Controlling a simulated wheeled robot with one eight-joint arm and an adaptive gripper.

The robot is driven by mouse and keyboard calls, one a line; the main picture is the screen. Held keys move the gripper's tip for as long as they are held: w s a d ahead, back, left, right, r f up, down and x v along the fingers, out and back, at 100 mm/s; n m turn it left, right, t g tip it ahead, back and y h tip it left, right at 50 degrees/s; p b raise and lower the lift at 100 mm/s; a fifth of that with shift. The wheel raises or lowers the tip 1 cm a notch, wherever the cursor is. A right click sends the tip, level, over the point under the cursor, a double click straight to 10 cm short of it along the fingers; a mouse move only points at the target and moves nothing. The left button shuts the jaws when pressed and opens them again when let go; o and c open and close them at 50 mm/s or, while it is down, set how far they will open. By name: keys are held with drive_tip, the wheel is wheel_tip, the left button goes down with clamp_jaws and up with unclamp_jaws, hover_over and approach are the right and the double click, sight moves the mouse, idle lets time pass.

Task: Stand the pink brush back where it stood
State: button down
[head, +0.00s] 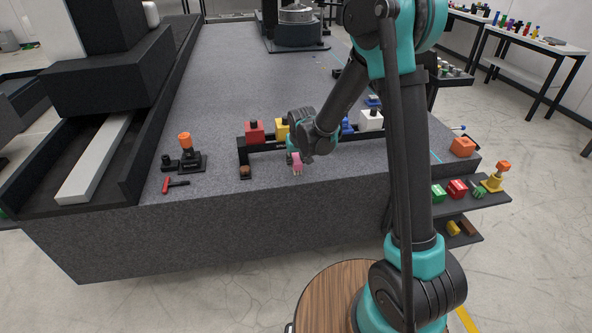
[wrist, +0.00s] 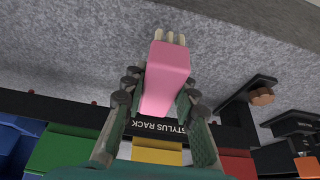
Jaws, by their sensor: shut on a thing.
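The pink brush (head: 297,160) has a blocky pink body with pale bristles at one end. It is at the front edge of the granite bed, bristles pointing down in the head view. My gripper (head: 291,156) is shut on it from the rack side. In the wrist view the brush (wrist: 167,75) sits between the two fingers of my gripper (wrist: 160,87), bristles toward the grey granite. I cannot tell whether the bristles touch the granite. A black rack marked STYLUS RACK (wrist: 159,128) lies just behind; it also shows in the head view (head: 243,155).
Red (head: 255,131), yellow (head: 282,130) and white (head: 371,120) blocks sit along the rack. A black fixture with an orange top (head: 185,152) and a red-handled tool (head: 174,185) lie to the left. An orange block (head: 462,146) is at the right corner.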

sight(298, 161)
drive_tip(key=shift+f, duration=2.05)
drive_tip(key=c, duration=1.2)
unclamp_jaws()
drive_tip(key=shift+f, duration=0.1)
drive_tip(key=v, duration=1.2)
drive_tip(key=shift+d, duration=0.15)
